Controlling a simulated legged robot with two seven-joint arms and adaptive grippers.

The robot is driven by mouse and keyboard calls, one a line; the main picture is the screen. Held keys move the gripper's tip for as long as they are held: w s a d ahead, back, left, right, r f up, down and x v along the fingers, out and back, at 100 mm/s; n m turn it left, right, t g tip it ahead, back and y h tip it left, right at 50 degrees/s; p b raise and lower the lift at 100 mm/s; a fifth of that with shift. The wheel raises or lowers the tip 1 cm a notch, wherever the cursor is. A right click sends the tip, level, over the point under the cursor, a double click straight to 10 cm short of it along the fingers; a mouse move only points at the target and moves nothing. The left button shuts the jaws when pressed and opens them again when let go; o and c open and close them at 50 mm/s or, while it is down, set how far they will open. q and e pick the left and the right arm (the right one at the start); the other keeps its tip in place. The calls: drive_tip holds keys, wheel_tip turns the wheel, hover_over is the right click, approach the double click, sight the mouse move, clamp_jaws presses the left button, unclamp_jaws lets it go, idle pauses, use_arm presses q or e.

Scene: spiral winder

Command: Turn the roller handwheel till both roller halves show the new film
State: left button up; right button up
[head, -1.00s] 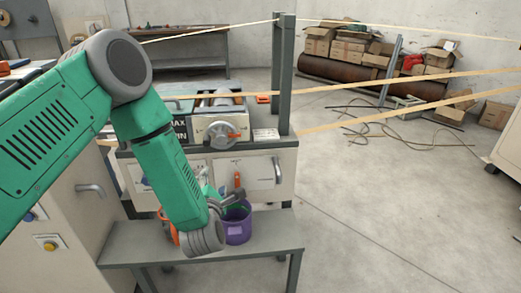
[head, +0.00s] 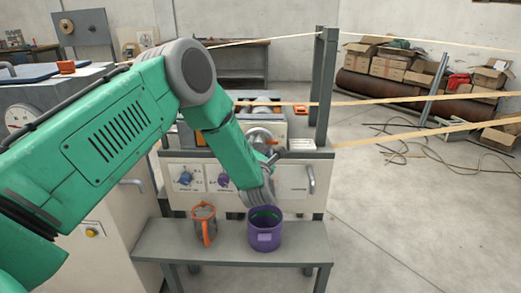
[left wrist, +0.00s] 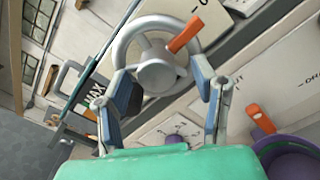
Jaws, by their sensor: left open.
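The roller handwheel (head: 261,136) is a grey metal wheel on the machine's front, partly hidden by my left arm in the head view. In the left wrist view the handwheel (left wrist: 157,72) shows its rim, round hub and orange handle (left wrist: 187,35), which points up and right. My left gripper (left wrist: 165,88) is open, with one finger at each side of the hub's lower part. I cannot tell whether the fingers touch the wheel. The roller (head: 262,108) lies behind the wheel, with a beige film strip (head: 285,103) across it. Its two halves are too small to read. My right gripper is out of view.
A grey post (head: 325,75) rises beside the roller, and film strips stretch right from there. The panel carries knobs and a handle (head: 312,178).

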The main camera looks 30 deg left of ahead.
use_arm(q)
drive_tip(key=shift+w+a, duration=0.45)
drive_tip(key=shift+w, duration=0.05)
drive_tip(key=shift+a+f, duration=0.1)
drive_tip(key=shift+a, duration=0.25)
drive_tip(key=shift+d, duration=0.15)
drive_tip(key=c, duration=1.1)
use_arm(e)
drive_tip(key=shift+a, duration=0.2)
